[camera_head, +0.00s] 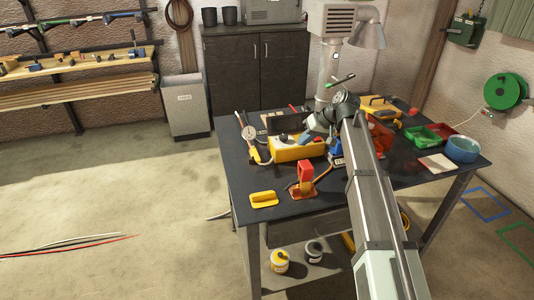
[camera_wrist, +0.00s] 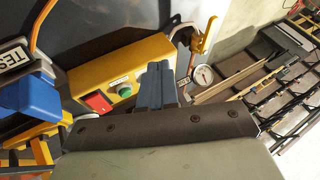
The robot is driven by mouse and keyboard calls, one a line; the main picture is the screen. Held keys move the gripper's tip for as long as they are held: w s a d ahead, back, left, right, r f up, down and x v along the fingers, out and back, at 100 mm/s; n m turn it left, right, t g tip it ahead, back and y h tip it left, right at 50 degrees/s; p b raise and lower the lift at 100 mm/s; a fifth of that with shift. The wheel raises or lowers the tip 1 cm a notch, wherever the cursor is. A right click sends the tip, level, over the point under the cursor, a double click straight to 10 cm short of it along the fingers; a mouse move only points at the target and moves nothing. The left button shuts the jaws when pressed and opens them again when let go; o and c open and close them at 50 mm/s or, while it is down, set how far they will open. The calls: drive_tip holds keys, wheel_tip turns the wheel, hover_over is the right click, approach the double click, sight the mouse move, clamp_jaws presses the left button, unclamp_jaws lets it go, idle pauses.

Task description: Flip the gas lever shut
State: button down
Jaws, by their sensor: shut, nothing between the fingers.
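No part is marked as the gas lever. A red upright handle (camera_head: 305,172) on an orange base, with an orange hose beside it, stands near the bench's front edge. A yellow lever-like part (camera_wrist: 205,38) sits beside a round white dial gauge (camera_wrist: 203,75); the gauge also shows in the head view (camera_head: 249,133). I cannot tell which is the gas lever. My gripper (camera_wrist: 156,84) is shut and empty, its blue-grey fingers together over the edge of a yellow box (camera_wrist: 110,65). In the head view, my gripper (camera_head: 309,135) is above this box, apart from the red handle.
The box carries a red switch (camera_wrist: 97,102) and a green button (camera_wrist: 124,90). A blue object (camera_wrist: 38,95) is beside it. A yellow-handled tool (camera_head: 263,199) lies at the bench's front left. Green and red trays (camera_head: 424,138) are at the right. The front left bench top has free room.

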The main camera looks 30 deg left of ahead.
sight(256, 154)
drive_tip(key=a, duration=0.1)
drive_tip(key=s+a, duration=0.1)
drive_tip(key=a+r+n, duration=0.1)
drive_tip(key=shift+s+a+r+g, duration=0.1)
drive_tip(key=shift+s+a+g, duration=0.05)
drive_tip(key=shift+s+g, duration=0.2)
drive_tip(key=x, duration=1)
drive_tip(key=shift+a, duration=0.2)
drive_tip(key=shift+s+a+r, duration=0.1)
drive_tip(key=shift+s+a, duration=0.65)
drive_tip(key=shift+s, duration=0.15)
drive_tip(key=shift+s+a, duration=0.55)
drive_tip(key=shift+a, duration=0.05)
